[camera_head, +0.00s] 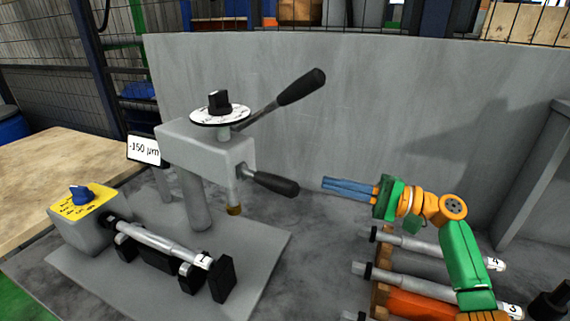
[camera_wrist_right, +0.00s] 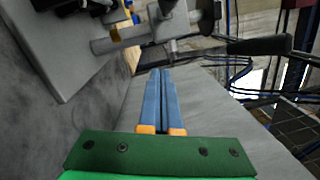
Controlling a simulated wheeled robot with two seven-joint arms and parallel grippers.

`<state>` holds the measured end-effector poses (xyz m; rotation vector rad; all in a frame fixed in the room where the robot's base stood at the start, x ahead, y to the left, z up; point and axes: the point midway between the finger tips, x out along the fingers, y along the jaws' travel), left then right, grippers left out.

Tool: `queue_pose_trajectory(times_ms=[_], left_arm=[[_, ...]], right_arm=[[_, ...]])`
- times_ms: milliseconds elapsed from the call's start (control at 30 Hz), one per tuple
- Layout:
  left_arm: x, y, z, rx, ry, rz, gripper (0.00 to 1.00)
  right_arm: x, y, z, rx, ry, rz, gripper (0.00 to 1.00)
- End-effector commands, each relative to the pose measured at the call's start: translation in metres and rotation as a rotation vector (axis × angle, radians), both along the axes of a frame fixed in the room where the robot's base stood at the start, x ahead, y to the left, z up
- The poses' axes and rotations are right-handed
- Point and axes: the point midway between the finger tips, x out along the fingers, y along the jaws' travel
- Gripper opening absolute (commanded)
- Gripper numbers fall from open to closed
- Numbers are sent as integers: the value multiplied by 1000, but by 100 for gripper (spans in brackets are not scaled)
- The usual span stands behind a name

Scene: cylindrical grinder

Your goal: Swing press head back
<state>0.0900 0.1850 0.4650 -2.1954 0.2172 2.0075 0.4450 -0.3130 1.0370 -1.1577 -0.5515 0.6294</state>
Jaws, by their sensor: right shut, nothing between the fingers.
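The press head (camera_head: 207,149) is a light grey block on an upright column (camera_head: 195,203), above the grey base plate. A round dial with a black knob (camera_head: 219,103) sits on top. One black-handled lever (camera_head: 301,87) points up to the right, and a second black handle (camera_head: 274,183) sticks out at the head's right side. My right gripper (camera_head: 325,183) is shut and empty, a short way right of the lower handle and apart from it. In the right wrist view its blue fingers (camera_wrist_right: 161,72) lie together, pointing toward the press. My left gripper is not in view.
A workpiece marked 1 (camera_head: 165,245) lies in black supports below the head. A yellow-topped switch box (camera_head: 84,200) with a blue knob stands left. Workpieces marked 4 (camera_head: 440,246) and 3 (camera_head: 425,285) lie in a rack below my right arm. A grey wall (camera_head: 400,100) stands behind.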

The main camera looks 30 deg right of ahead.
Motion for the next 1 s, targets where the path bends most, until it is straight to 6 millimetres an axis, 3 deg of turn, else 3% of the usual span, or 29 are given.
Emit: queue_pose_trajectory(times_ms=[467,667,1000], left_arm=[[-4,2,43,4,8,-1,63],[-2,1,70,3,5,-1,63],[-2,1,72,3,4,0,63]], right_arm=[[68,68,13,3,0,1,0],[53,93,21,-1,4,2,0],[48,100,19,0,2,-1,0]])
